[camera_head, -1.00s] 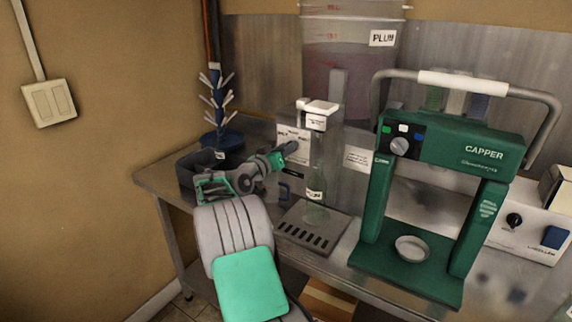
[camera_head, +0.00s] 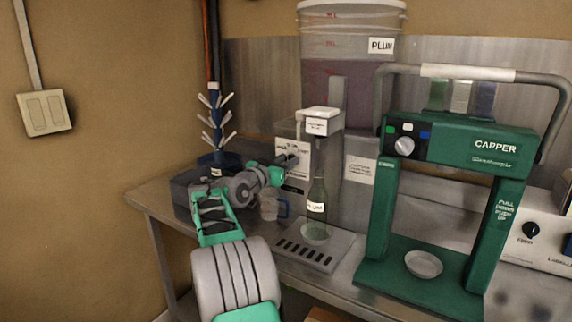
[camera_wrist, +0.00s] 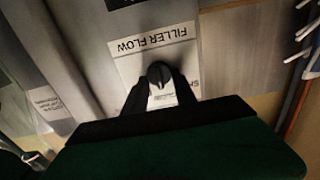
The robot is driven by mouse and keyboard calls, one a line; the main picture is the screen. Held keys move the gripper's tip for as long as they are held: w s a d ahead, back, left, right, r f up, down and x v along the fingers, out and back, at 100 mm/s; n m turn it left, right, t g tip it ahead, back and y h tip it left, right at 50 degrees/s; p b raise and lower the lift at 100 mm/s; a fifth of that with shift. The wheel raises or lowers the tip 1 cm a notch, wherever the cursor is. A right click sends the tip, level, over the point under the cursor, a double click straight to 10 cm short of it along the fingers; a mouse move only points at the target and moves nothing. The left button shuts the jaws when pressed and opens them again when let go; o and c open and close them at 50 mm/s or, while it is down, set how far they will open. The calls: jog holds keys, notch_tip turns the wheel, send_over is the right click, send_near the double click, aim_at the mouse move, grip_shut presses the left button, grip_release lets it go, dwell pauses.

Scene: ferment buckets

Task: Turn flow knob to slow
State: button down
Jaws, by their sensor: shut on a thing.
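The flow knob (camera_wrist: 158,72) is small and black, on the white "FILLER FLOW" label plate (camera_wrist: 135,62) in the wrist view. My gripper (camera_wrist: 160,88) has its two black fingers shut around the knob's sides. In the head view my gripper (camera_head: 288,161) reaches the side of the bottle filler (camera_head: 322,122), at its white plate (camera_head: 294,150). The knob itself is hard to make out there. Part of the plate's lettering is covered by the fingers, so the knob's setting cannot be read.
A green bottle (camera_head: 317,194) labelled PLUM stands under the filler spout on the drip tray (camera_head: 330,255). A small mug (camera_head: 268,207) stands below my wrist. The green capper (camera_head: 377,222) is to the right, the bottle tree (camera_head: 216,118) to the left.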

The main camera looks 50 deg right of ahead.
jog(key=c, duration=1)
grip_release()
jog(key=a, duration=0.5)
jog(key=a+b, duration=0.1)
jog(key=a, duration=0.1)
jog(key=shift+s+a, duration=0.4)
